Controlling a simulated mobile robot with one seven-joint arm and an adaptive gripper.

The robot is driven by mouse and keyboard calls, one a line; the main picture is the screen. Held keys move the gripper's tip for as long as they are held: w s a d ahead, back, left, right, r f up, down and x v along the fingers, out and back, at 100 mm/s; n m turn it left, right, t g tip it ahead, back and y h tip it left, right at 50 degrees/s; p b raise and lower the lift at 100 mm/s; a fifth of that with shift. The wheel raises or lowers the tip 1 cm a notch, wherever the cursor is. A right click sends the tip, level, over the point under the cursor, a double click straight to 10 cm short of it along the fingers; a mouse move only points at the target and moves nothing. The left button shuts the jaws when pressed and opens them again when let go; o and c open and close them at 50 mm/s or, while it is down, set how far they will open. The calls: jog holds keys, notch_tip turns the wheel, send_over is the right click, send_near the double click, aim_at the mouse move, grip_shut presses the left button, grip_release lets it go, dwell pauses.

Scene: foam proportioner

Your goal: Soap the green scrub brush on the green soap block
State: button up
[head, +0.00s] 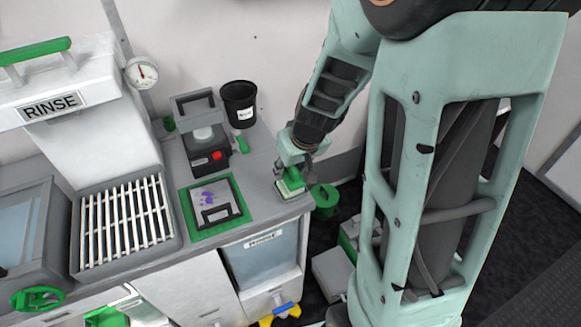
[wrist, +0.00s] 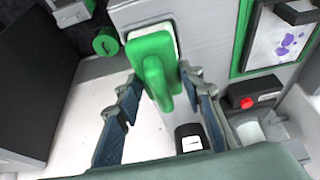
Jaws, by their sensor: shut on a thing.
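My gripper (head: 292,165) is low over the right front corner of the grey counter (head: 262,184), pointing down. It is shut on the green scrub brush (head: 290,185). In the wrist view the brush (wrist: 153,48) shows as a green body with a raised grip running between the fingers of my gripper (wrist: 161,80). A pale edge shows under the brush at the counter's edge. I cannot tell whether this is its bristles or a tray. I cannot make out the green soap block apart from the brush; it may be hidden underneath. Contact below is not visible.
Left of the brush lies a green-framed panel (head: 241,213) with purple marks. Behind stand a device with a red button (head: 216,155), a small green tool (head: 242,144) and a black bin (head: 238,98). A green canister (head: 323,197) stands lower, beyond the counter's right edge.

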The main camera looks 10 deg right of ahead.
jog(key=shift+f+b, duration=0.6)
jog(key=shift+b, duration=0.2)
dwell(1.9)
jog(key=shift+r, duration=0.1)
jog(key=shift+r+p, duration=2.8)
jog(key=shift+r, duration=0.7)
jog(key=p, duration=0.1)
jog(key=m+p, duration=0.1)
jog(key=shift+s+a+r+h+p, duration=0.1)
jog(key=shift+s+a+h+p, duration=0.05)
jog(key=shift+s+h+p, duration=0.2)
jog(key=shift+m+p, duration=0.5)
jog(key=shift+p, duration=0.05)
